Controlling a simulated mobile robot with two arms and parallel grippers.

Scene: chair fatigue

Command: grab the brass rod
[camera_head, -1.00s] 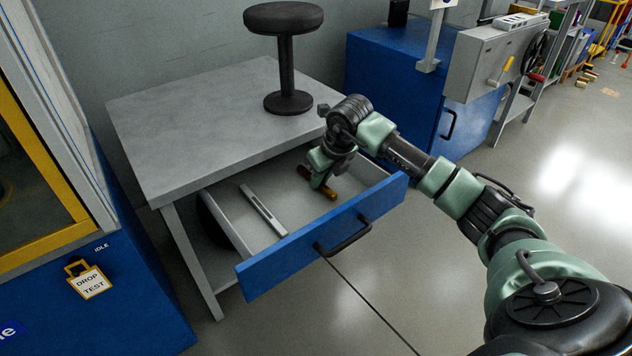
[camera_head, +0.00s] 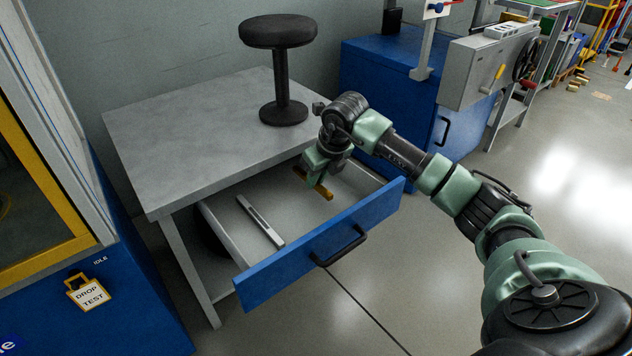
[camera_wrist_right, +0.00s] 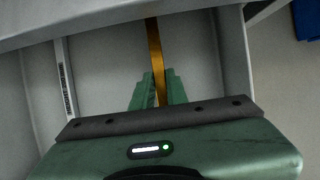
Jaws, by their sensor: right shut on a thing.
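The brass rod (camera_head: 322,190) is held in my right gripper (camera_head: 309,172), over the open drawer. In the right wrist view the rod (camera_wrist_right: 154,50) runs away from me between the two green fingers (camera_wrist_right: 158,90), which are shut on it. The fingers hide part of the rod. In the head view the rod appears a little above the drawer floor. My left gripper is not in view.
The drawer's blue front (camera_head: 290,265) and side walls surround the gripper. A grey metal bar, like a level, (camera_head: 260,220) lies in the drawer at left. The grey tabletop (camera_head: 190,140) overhangs the drawer's back and carries a black stool (camera_head: 280,85).

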